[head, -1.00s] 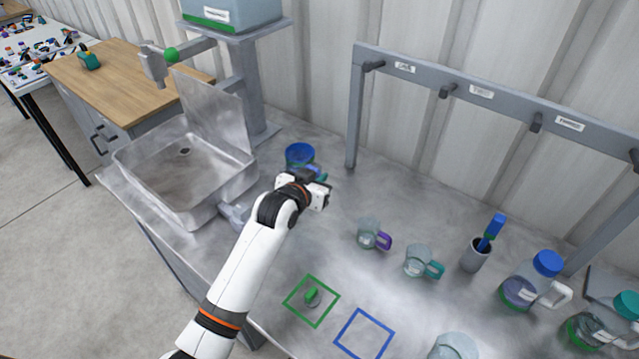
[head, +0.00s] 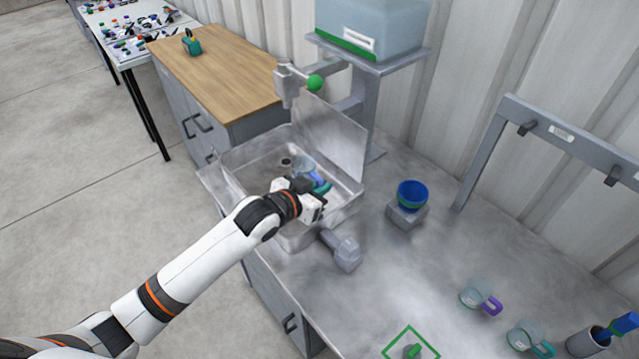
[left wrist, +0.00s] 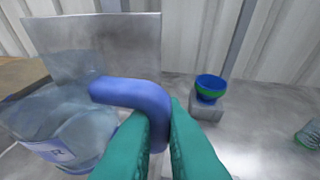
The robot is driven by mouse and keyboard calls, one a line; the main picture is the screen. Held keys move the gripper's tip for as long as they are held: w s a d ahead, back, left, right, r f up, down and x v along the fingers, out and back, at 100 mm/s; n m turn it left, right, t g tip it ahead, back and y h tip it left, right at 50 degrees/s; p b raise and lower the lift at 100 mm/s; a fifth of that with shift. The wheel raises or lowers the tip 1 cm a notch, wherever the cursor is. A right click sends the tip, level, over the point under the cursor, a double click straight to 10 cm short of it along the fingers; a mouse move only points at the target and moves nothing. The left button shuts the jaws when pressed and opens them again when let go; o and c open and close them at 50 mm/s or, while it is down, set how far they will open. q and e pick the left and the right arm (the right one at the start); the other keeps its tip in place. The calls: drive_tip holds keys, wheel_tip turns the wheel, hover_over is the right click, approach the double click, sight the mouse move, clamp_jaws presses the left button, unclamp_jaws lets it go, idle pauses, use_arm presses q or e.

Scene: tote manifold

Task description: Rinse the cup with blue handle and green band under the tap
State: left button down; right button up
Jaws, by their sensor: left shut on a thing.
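My left gripper (head: 321,189) is shut on the blue handle (left wrist: 140,95) of a clear cup (head: 303,165). In the left wrist view the cup (left wrist: 65,125) is at the left, with a pale label on its side. I cannot make out a green band on it. The cup is over the metal sink basin (head: 235,165), in front of and below the tap (head: 287,88). The tap is grey with a green ball (head: 315,83) beside it. My right gripper is not in view.
A blue bowl with a green band (head: 412,194) stands on a grey block right of the sink. A grey fitting (head: 342,250) projects near the sink's front corner. A purple-handled cup (head: 478,295) and a teal-handled cup (head: 528,338) stand at the lower right.

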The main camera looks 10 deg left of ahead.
use_arm(q)
drive_tip(key=shift+w+a+f+b, duration=0.3)
drive_tip(key=shift+w+b, duration=0.15)
drive_tip(key=shift+w, duration=0.1)
drive_tip(key=w+b, duration=0.1)
drive_tip(key=w+a, duration=0.1)
drive_tip(key=w+b, duration=0.1)
drive_tip(key=shift+a+f+b, duration=0.15)
drive_tip(key=shift+f+b, duration=0.15)
drive_tip(key=w+b, duration=0.1)
drive_tip(key=w+a+b, duration=0.1)
drive_tip(key=w+b, duration=0.1)
drive_tip(key=w+a+f+b, duration=0.1)
drive_tip(key=b, duration=0.1)
drive_tip(key=shift+w+a, duration=0.15)
drive_tip(key=shift+w, duration=0.25)
drive_tip(key=w, duration=0.1)
drive_tip(key=w+a+b, duration=0.1)
drive_tip(key=w, duration=0.1)
drive_tip(key=shift+w+a+f+b, duration=0.25)
drive_tip(key=shift+w+a+b, duration=0.1)
